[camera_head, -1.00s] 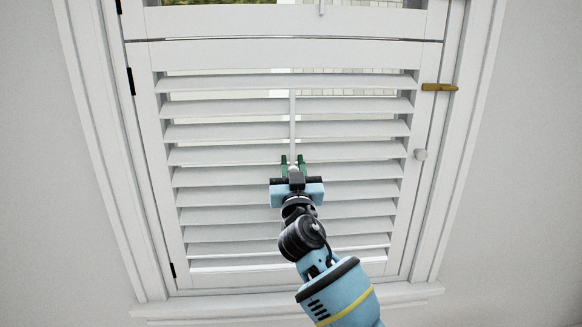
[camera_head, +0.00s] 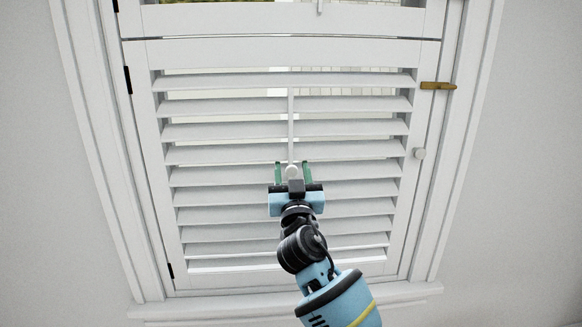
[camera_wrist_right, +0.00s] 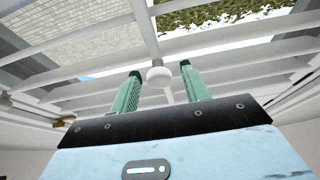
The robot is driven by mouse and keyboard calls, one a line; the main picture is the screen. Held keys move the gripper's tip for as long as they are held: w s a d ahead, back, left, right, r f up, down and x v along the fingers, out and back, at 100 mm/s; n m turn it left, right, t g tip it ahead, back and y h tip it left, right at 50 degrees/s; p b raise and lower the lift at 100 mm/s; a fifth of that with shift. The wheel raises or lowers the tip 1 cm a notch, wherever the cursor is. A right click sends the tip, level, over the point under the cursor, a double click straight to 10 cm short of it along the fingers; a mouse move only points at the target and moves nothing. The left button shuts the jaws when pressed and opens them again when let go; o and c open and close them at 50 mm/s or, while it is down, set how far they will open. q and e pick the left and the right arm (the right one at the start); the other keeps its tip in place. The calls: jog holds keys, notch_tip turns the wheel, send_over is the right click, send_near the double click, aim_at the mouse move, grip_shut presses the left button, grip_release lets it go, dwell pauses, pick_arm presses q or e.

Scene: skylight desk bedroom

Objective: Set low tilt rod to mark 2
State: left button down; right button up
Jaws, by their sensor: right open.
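The low tilt rod (camera_head: 291,125) is a thin white vertical bar down the middle of the lower louvred shutter (camera_head: 150,180). A round white knob (camera_head: 291,171) is at its lower end. My right gripper (camera_head: 292,168) is open, with its green fingers on either side of the knob. The right wrist view shows the knob (camera_wrist_right: 158,76) between the two finger tips, with gaps visible at the sides. The louvres (camera_head: 230,155) are tilted with gaps between them. No mark numbers can be read. My left gripper is not in view.
A brass latch (camera_head: 438,86) and a small white knob (camera_head: 419,153) are on the shutter's right stile. An upper shutter (camera_head: 220,20) with its own rod end sits above. The sill (camera_head: 230,309) runs below.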

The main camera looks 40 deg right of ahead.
jog(key=v, duration=0.4)
jog(key=shift+b, duration=0.35)
jog(key=shift+s+a+f, duration=0.15)
jog(key=shift+s+a, duration=0.05)
jog(key=shift+s, duration=0.1)
jog(key=shift+s+a, duration=0.15)
jog(key=shift+s, duration=0.1)
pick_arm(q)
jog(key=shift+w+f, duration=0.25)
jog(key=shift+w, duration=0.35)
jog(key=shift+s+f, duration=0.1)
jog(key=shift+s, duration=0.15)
pick_arm(e)
jog(key=shift+f, duration=0.1)
